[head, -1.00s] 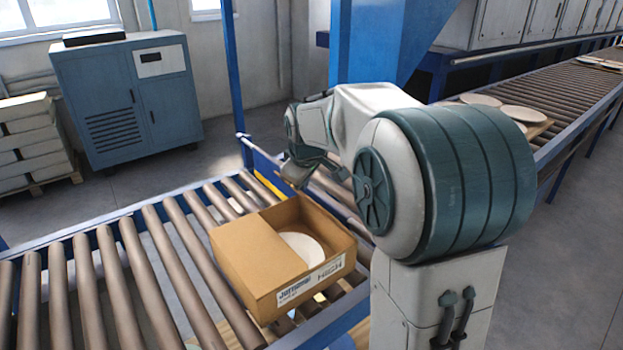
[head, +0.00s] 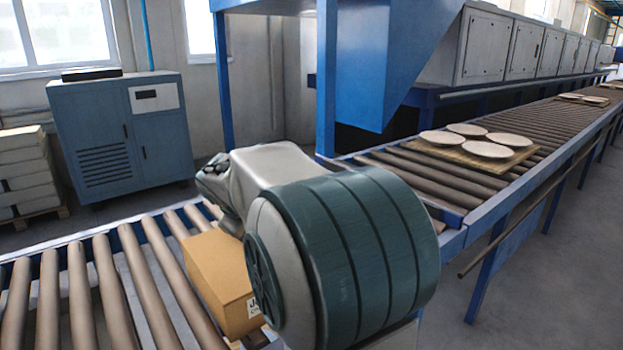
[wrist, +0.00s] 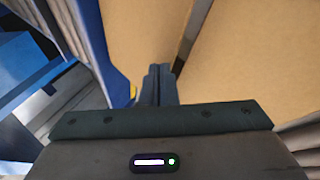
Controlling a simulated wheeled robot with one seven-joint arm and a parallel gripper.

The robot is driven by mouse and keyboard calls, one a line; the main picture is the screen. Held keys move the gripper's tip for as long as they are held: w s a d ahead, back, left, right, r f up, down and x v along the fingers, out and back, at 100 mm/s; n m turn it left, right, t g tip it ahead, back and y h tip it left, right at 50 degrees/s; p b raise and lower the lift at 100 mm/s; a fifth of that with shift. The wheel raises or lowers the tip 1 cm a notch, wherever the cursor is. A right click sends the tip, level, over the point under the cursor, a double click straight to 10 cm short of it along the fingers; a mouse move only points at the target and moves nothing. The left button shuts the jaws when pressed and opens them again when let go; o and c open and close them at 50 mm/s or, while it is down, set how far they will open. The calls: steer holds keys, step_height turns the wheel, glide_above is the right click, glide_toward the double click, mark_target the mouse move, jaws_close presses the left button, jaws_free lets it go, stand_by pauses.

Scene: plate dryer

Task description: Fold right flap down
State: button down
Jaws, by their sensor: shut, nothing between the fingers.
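The cardboard box (head: 215,275) stands on the roller conveyor. Its left top flap lies folded down, while its right side is hidden behind my arm in the head view. In the wrist view two tan cardboard panels fill much of the picture, a narrower left one (wrist: 135,40) and a wide right one (wrist: 245,70), with a narrow dark gap between them. I cannot tell for sure which panel is the right flap. My gripper (wrist: 159,70) is shut and empty, its fingertips over the lower part of the left panel near the gap. Contact is unclear.
The near roller conveyor (head: 105,280) carries the box. A second conveyor (head: 545,125) runs to the back right, with several plates (head: 485,149) on a board. A blue post (head: 222,75) and a blue cabinet (head: 120,140) stand behind.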

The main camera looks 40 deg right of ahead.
steer(key=shift+a+f+b, duration=0.3)
steer(key=shift+f+b, duration=0.2)
steer(key=shift+f, duration=0.2)
steer(key=shift+d+f, duration=0.1)
steer(key=shift+d+f, duration=0.2)
steer(key=shift+d, duration=0.45)
step_height(320, 180, up, 4)
steer(key=p, duration=0.3)
steer(key=shift+r+p, duration=0.25)
steer(key=shift+p, duration=0.1)
steer(key=s+a+r, duration=0.3)
steer(key=s+a, duration=0.1)
steer(key=a, duration=0.4)
steer(key=shift+s+a, duration=0.2)
